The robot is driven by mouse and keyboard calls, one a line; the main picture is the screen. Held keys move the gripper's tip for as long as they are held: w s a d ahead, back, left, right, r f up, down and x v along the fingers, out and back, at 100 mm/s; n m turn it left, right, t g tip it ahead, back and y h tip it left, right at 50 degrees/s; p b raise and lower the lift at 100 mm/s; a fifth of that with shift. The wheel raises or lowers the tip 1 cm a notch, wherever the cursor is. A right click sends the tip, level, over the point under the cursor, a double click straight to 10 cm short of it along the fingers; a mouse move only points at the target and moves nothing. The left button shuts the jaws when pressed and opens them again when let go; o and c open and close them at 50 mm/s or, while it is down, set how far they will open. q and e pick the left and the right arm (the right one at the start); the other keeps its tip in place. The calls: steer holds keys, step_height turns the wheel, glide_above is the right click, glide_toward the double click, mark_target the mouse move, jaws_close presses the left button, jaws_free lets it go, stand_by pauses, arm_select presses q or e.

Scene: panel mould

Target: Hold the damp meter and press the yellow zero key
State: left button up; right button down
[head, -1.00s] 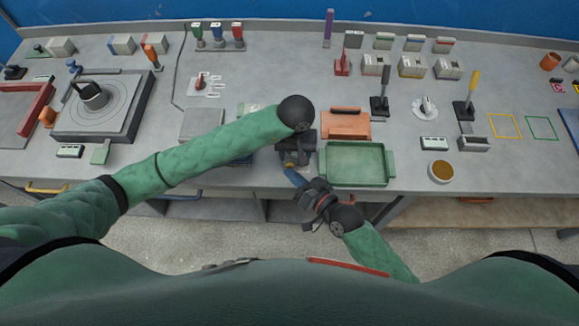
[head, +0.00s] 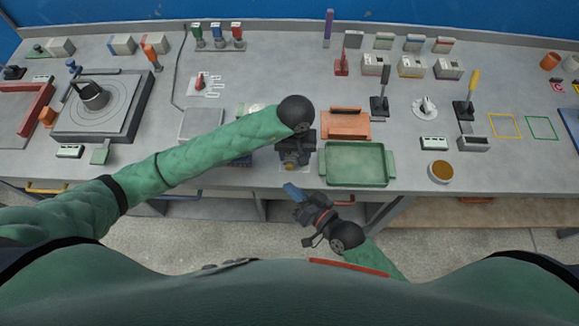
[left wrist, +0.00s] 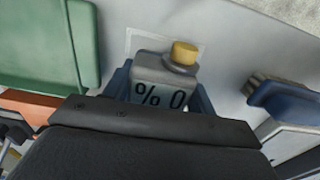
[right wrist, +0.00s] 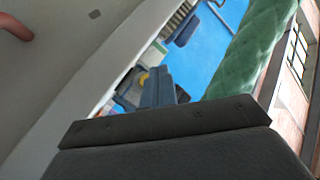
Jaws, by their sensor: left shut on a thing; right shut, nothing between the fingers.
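The damp meter (left wrist: 158,80) is a grey block with a dark-lettered display reading "% 0" and a round yellow zero key (left wrist: 184,53) on its end. My left gripper (head: 293,163) is shut on it at the bench's front edge; its blue fingers (left wrist: 160,97) flank the body. My right gripper (head: 291,190) is shut and empty, in front of the bench edge and apart from the key.
A green tray (head: 355,183) and an orange-brown box (head: 345,123) stand just right of the meter. A round tub (head: 441,171) and a small white display unit (head: 434,143) are farther right. The space in front of the bench edge is open.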

steer(key=shift+s, duration=1)
arm_select(q)
steer(key=o, duration=1.3)
